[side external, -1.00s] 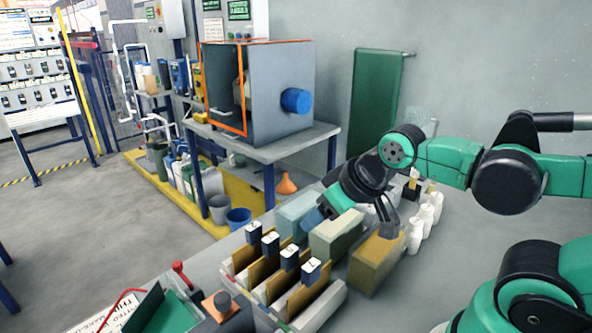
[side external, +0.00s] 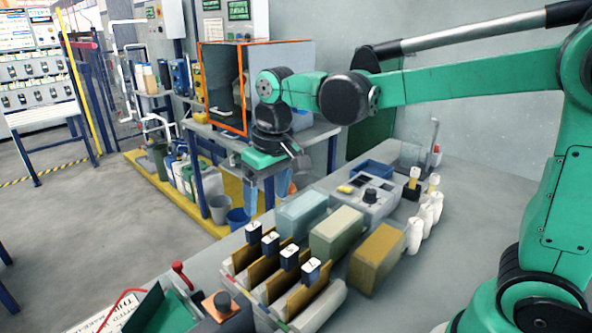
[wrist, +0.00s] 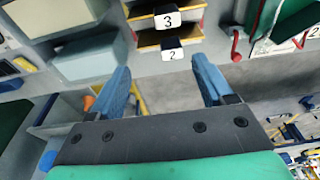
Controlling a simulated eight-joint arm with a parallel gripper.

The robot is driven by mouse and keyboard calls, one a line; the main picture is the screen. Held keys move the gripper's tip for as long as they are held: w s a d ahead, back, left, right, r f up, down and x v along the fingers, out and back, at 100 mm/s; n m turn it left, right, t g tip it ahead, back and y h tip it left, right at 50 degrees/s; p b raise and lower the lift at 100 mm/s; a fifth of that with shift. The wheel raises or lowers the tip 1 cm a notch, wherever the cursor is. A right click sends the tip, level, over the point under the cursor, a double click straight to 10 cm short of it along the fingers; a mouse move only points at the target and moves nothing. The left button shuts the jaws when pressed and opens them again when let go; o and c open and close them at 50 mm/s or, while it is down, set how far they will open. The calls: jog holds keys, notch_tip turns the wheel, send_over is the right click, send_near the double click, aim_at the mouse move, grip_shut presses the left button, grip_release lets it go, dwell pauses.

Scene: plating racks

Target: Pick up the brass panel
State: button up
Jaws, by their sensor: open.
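Several brass panels stand upright side by side in a pale slotted rack (side external: 328,306), each with a dark numbered clip on top. One brass panel (side external: 262,272) shows in the side view; I cannot tell which one the task means. In the wrist view, clips marked 3 (wrist: 168,20) and 2 (wrist: 171,54) lie beyond my fingertips, with thin brass edges beside them. My gripper (wrist: 163,82) is open and empty, its two blue fingers spread apart. In the side view my gripper (side external: 284,178) hangs behind the rack, above and apart from the panels.
Blue-grey (side external: 301,213), pale green (side external: 336,232) and ochre (side external: 377,258) block-like tanks stand right of the rack. White bottles (side external: 415,235) stand beyond them. A red-handled lever (side external: 182,272) and orange-topped box (side external: 222,303) sit in front. A cabinet (side external: 280,75) stands behind my gripper.

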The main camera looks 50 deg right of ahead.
aim_at(253, 225)
jog(key=shift+w+a+f+g, duration=0.3)
jog(key=shift+w, duration=0.2)
jog(key=shift+w+a+f+g, duration=0.25)
jog(key=shift+w+a+g, duration=0.05)
jog(key=shift+w, duration=0.2)
jog(key=shift+w+a+f, duration=0.15)
jog(key=shift+w+f, duration=0.1)
jog(key=shift+f, duration=2.8)
grip_shut()
